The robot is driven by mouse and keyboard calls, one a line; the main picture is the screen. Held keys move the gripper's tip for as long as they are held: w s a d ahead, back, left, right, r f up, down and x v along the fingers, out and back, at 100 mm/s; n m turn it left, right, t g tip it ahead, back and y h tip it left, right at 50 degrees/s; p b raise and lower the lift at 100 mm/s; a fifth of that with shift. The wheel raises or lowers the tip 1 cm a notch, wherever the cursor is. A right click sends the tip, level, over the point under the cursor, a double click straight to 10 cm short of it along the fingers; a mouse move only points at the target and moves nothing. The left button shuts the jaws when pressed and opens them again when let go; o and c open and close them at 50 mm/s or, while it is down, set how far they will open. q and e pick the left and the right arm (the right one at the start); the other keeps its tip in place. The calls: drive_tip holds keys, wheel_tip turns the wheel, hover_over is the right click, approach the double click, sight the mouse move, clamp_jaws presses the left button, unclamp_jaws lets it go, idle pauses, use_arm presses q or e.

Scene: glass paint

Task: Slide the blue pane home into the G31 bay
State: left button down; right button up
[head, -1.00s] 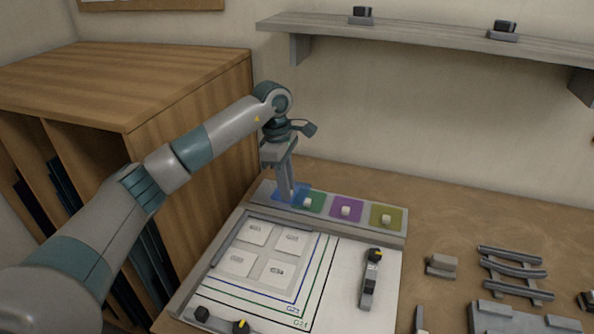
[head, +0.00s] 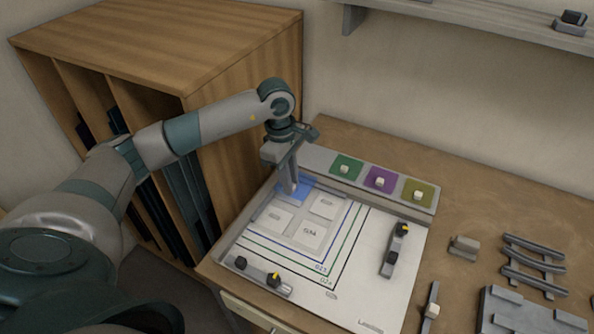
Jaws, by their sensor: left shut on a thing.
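The blue pane (head: 303,190) is a small translucent blue square, partly hidden by my left gripper (head: 291,190), which is shut on it. The pane is over the back left corner of the white board (head: 376,278), covering the place of the back left tile. I cannot tell whether it touches the board. Three white tiles show: back right (head: 325,205), front left (head: 272,218) and front right (head: 310,236). Their printing is too small to read surely, so I cannot tell which bay is G31. My right gripper is not in view.
Behind the board, a grey rail holds green (head: 346,168), purple (head: 381,180) and yellow (head: 419,193) panes with white knobs. A black-knobbed clamp (head: 393,252) is on the board's right; another (head: 262,277) is at its front left. A wooden rack (head: 240,85) stands close on the left.

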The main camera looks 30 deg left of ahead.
use_arm(q)
drive_tip(key=shift+f, duration=0.15)
idle(0.3)
drive_tip(key=shift+f, duration=0.3)
drive_tip(key=shift+f+b, duration=0.6)
drive_tip(key=shift+f, duration=1)
drive_tip(key=shift+f+b, duration=0.8)
drive_tip(key=shift+b, duration=0.15)
drive_tip(key=shift+b, duration=0.45)
drive_tip(key=shift+w+a+f+b, duration=0.1)
drive_tip(key=shift+w+a+b, duration=0.7)
drive_tip(key=shift+a, duration=0.1)
idle(1.1)
drive_tip(key=shift+w+a+b, duration=0.1)
drive_tip(key=shift+b, duration=0.25)
idle(1.0)
drive_tip(key=c, duration=1.6)
unclamp_jaws()
